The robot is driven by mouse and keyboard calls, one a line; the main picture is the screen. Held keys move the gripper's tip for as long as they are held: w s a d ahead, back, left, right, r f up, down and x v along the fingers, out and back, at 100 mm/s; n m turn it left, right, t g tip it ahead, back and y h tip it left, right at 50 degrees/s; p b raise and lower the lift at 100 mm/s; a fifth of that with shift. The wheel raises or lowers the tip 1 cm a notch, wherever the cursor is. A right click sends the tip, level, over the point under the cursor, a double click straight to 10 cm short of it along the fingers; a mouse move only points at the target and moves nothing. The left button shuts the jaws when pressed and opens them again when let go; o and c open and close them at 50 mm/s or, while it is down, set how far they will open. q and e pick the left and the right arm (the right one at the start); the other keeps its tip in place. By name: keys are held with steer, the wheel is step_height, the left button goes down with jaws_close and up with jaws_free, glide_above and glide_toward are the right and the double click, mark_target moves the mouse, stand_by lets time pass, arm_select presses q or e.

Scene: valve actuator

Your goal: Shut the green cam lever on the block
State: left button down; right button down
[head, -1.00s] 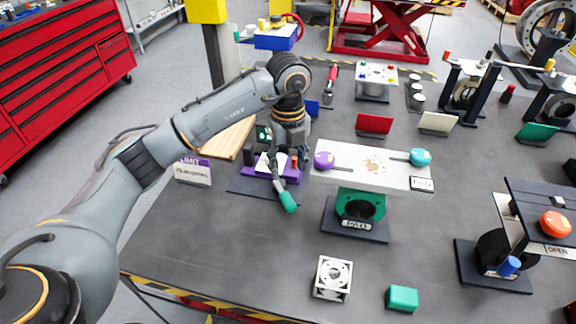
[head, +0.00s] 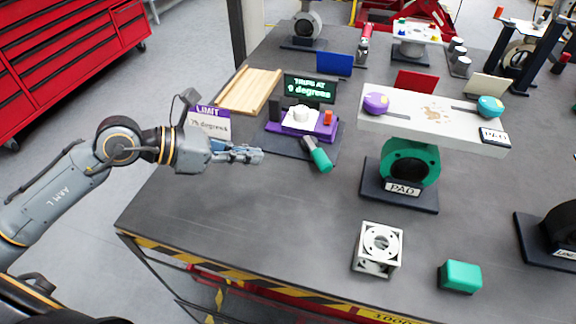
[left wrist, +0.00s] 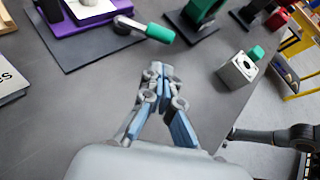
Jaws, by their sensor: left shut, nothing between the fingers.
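The cam lever's green handle (head: 319,158) is joined by a short grey arm to the purple block (head: 283,129). The handle points down and right, out past the block's front, over a dark base plate. In the left wrist view the lever (left wrist: 160,33) points right from the purple block (left wrist: 110,11). My left gripper (head: 258,155) is shut and empty, to the left of the lever and apart from it. In the left wrist view its fingertips (left wrist: 156,70) are below the green handle with bare table between. My right gripper is not in view.
Behind the block a display (head: 310,88) reads "TRIPS AT 9 degrees". A limit sign (head: 208,122) stands behind my left wrist, near a wooden tray (head: 247,91). A pad stand (head: 405,165) is right of the lever. The front left table top is clear.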

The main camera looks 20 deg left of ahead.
arm_select(q)
steer(key=m+p, duration=0.1)
steer(key=p, duration=0.3)
glide_toward(317, 160)
steer(key=x, duration=0.5)
steer(key=shift+w+d+f, duration=0.1)
steer(key=shift+d+f, duration=0.05)
steer(key=shift+d, duration=0.15)
steer(key=shift+w+d+f, duration=0.3)
steer(key=shift+d, duration=0.1)
steer(key=shift+w+f, duration=0.1)
